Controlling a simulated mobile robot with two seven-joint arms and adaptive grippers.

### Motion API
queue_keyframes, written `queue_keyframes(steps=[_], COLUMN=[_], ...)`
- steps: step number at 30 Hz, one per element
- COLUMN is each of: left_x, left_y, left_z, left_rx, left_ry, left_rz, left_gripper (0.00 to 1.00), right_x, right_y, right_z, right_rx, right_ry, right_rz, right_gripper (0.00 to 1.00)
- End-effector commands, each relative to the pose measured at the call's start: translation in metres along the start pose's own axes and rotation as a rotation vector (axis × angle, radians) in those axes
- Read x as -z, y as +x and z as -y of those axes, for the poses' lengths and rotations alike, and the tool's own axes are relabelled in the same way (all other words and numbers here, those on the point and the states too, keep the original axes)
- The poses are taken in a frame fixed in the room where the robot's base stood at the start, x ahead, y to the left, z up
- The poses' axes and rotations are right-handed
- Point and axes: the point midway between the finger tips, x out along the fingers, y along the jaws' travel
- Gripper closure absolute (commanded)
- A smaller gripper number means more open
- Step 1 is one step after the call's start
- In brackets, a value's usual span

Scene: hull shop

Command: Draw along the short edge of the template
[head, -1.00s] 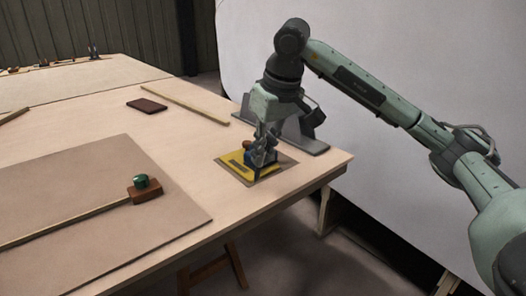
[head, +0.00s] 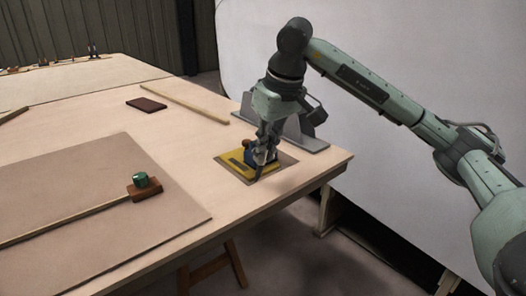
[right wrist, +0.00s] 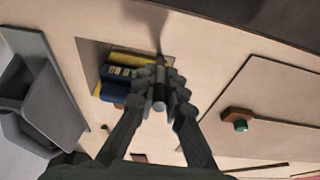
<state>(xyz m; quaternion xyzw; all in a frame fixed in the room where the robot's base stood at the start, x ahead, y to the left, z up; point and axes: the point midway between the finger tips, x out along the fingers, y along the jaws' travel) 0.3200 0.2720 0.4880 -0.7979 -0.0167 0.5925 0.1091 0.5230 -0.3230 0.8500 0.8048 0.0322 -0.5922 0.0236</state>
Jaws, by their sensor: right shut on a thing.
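The yellow template (head: 234,158) lies flat on a small brown sheet (head: 285,163) near the table's right corner. A dark blue block sits on the template; it shows in the right wrist view (right wrist: 118,91). My right gripper (head: 262,152) is over the template's near right side, shut on a slim dark marking tool (head: 257,172). The tool points down to the near right edge of the template, and its grey end (right wrist: 159,106) shows between my fingers in the right wrist view. I cannot tell whether its tip touches the sheet. My left gripper is not in view.
A grey angled bracket (head: 308,143) stands close behind my right gripper. A large brown board (head: 90,190) at left carries a wooden strip and a brown block with a green knob (head: 141,180). A dark flat block (head: 147,105) and another strip (head: 185,103) lie farther back.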

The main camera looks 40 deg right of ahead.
Motion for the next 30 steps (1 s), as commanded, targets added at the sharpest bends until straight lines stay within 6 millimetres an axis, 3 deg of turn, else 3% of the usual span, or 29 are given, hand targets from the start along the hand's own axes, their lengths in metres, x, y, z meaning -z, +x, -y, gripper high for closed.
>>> queue_keyframes(steps=[30], left_x=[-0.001], left_y=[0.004], left_z=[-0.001], left_rx=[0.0], left_ry=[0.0], left_rz=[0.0], left_gripper=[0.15], right_x=[0.0], right_y=[0.0], right_z=[-0.026], right_rx=[-0.001], right_ry=[0.002], right_rz=[0.001], right_gripper=[1.0])
